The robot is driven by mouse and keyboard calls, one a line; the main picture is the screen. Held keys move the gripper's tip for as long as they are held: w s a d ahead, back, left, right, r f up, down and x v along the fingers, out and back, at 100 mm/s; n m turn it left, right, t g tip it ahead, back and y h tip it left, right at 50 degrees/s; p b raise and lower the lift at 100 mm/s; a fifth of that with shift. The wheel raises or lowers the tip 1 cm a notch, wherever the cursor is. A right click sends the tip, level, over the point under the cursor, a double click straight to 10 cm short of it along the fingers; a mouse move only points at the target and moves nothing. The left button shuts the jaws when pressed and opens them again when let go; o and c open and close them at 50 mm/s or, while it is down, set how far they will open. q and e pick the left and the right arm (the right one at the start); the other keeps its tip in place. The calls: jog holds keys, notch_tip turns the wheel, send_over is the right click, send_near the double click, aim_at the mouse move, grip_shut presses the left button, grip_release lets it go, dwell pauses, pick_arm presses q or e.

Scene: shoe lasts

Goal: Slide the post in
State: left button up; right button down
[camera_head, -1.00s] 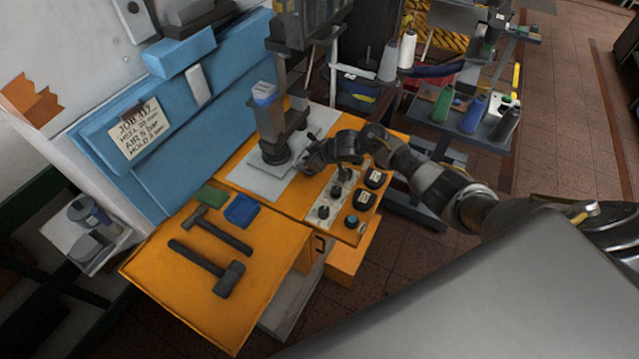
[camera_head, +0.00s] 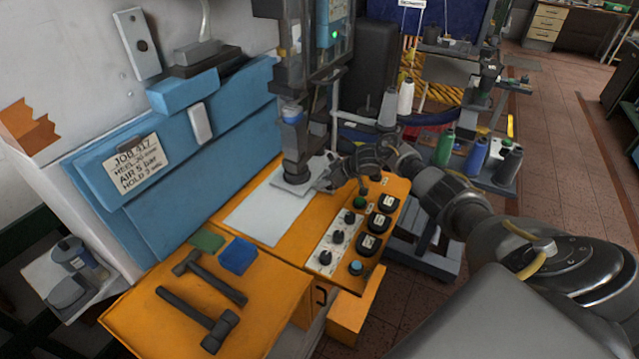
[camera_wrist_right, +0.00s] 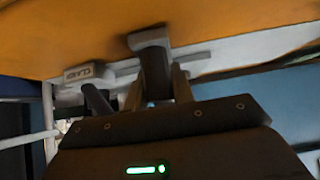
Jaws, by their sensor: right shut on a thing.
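My right gripper (camera_head: 328,182) is low beside the foot of a dark upright column (camera_head: 298,150), which has a blue-topped part (camera_head: 292,112). The column's round foot (camera_head: 294,183) stands on a pale plate (camera_head: 255,218). In the right wrist view, my right gripper (camera_wrist_right: 158,90) is shut on a dark post (camera_wrist_right: 154,72). A grey block (camera_wrist_right: 149,38) caps the post's far end, near the orange surface. I cannot tell from these views whether the post is seated in anything. The head view does not show its grip clearly. My left gripper is not in view.
The orange bench (camera_head: 185,300) carries two hammers, one of them here (camera_head: 215,325), and a blue pad (camera_head: 238,256). A knob panel (camera_head: 340,235) lies just in front of my right gripper. Thread spools (camera_head: 475,153) stand on a rack to the right. A grey labelled block (camera_wrist_right: 90,73) is close beside my fingers.

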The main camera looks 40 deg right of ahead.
jog(key=shift+w+d+r, duration=0.15)
jog(key=shift+d+r, duration=0.05)
jog(key=shift+d, duration=0.1)
jog(key=c, duration=1.5)
grip_release()
jog(key=o, duration=0.3)
jog(key=shift+f, duration=0.2)
jog(key=shift+s+r, duration=0.2)
jog(key=b+v, duration=0.1)
jog(key=v, duration=0.9)
jog(key=shift+s+d, duration=0.1)
jog(key=shift+d, duration=0.1)
jog(key=shift+r, duration=0.15)
